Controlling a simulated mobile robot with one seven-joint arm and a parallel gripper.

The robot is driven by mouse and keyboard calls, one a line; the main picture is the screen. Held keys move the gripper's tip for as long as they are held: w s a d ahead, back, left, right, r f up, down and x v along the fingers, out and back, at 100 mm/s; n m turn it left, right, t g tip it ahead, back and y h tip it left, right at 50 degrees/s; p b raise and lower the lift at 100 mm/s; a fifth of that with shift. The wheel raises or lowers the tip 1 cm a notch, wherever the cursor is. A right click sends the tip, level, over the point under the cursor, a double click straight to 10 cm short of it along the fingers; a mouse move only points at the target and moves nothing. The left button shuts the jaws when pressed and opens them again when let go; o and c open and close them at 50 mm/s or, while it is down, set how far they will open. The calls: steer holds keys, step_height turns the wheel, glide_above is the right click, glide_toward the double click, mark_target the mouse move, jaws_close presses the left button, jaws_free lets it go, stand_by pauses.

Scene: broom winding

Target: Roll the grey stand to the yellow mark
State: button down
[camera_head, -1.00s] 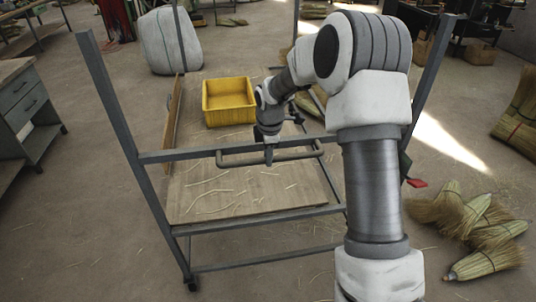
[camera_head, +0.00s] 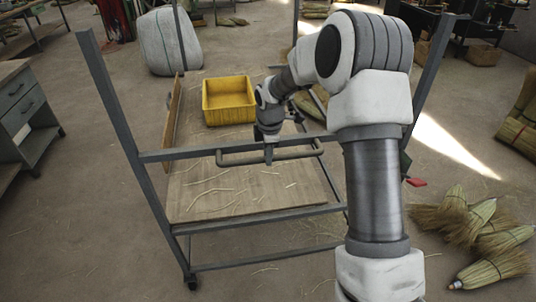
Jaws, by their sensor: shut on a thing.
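The grey stand (camera_head: 150,200) is a tall metal frame on casters with a wooden shelf board, directly in front of me. A push handle (camera_head: 235,160) runs across its near side. My gripper (camera_head: 269,158) reaches down from above and is shut on this handle, left of its right end. A yellow bin (camera_head: 228,100) sits on the shelf toward the far side. Loose straw lies on the board. I see no yellow mark on the floor in this view. My own arm hides the right part of the stand.
A grey drawer bench (camera_head: 25,115) stands at the left. A white sack (camera_head: 168,42) stands on the floor behind the stand at the upper left. Brooms (camera_head: 480,235) lie on the floor at the right, with another bundle (camera_head: 522,130) beyond. Floor at the left front is clear.

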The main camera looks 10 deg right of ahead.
steer(key=c, duration=0.7)
jaws_free()
steer(key=s+r, duration=0.1)
steer(key=r, duration=0.4)
steer(key=s+r, duration=0.1)
steer(key=r, duration=0.5)
steer(key=s+r, duration=0.1)
steer(key=r, duration=0.5)
steer(key=shift+s+r+p, duration=0.1)
steer(key=shift+s+p, duration=0.1)
steer(key=shift+p, duration=0.1)
steer(key=s+d+r+m+t, duration=0.1)
steer(key=s+r+m, duration=0.25)
steer(key=s, duration=0.35)
steer(key=s+r+m+t, duration=0.1)
steer(key=s+r+m, duration=0.1)
steer(key=s+m, duration=0.45)
steer(key=s+d+r+m, duration=0.1)
steer(key=s+r+m, duration=0.1)
steer(key=s, duration=0.7)
steer(key=s+f+m, duration=0.1)
steer(key=s+m, duration=0.1)
steer(key=s+f+m+t, duration=0.1)
steer(key=s+m, duration=0.1)
steer(key=s, duration=0.1)
steer(key=s+m, duration=0.2)
steer(key=s, duration=0.1)
steer(key=shift+a+f, duration=0.1)
steer(key=shift+f, duration=0.3)
